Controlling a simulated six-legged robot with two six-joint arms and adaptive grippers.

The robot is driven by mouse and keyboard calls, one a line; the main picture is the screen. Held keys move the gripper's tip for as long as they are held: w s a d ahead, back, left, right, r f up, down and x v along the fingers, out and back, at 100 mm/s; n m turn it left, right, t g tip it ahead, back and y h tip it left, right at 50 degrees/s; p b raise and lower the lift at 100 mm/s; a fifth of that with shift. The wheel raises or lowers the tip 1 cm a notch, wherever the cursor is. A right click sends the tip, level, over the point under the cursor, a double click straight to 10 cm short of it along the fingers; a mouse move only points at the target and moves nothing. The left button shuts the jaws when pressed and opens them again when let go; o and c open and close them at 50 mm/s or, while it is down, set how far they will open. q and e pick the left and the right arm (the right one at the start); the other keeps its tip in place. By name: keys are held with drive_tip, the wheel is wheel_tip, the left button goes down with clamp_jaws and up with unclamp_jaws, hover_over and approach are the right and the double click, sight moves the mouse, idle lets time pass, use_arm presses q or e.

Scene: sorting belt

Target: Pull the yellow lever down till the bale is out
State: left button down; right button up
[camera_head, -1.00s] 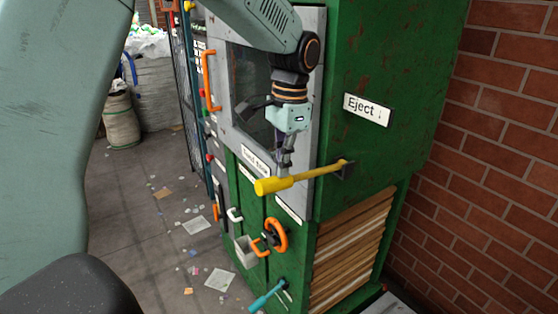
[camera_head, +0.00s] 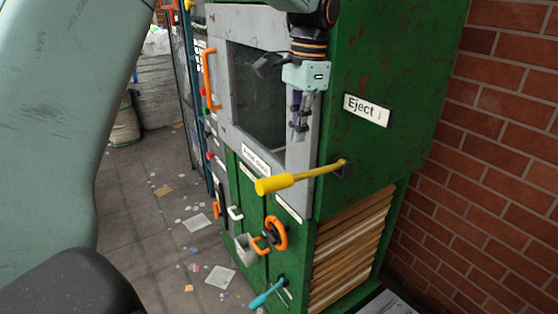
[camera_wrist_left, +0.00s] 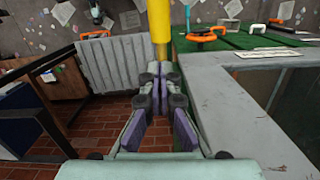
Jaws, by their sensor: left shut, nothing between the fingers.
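The yellow lever (camera_head: 300,179) sticks out from the side of the green baler (camera_head: 385,62), below the "Eject ↓" label (camera_head: 367,109). It stands near level, with its thick knob end toward the left. My left gripper (camera_head: 299,138) is shut and empty. It hangs above the lever, apart from it, pointing down. In the left wrist view the lever (camera_wrist_left: 160,22) shows as a yellow bar beyond the shut fingertips (camera_wrist_left: 153,80). No bale can be made out. My right gripper does not show.
A brick wall (camera_head: 505,120) stands at the right. An orange handwheel (camera_head: 276,234), a teal lever (camera_head: 266,296) and an orange door handle (camera_head: 209,80) stick out from the baler's front. Slats (camera_head: 350,250) cover its lower side. The floor at left holds scattered paper.

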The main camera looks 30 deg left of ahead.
use_arm(q)
drive_tip(key=r, duration=0.6)
drive_tip(key=shift+w+d, duration=0.1)
drive_tip(key=shift+w, duration=0.2)
drive_tip(key=shift+f, duration=0.1)
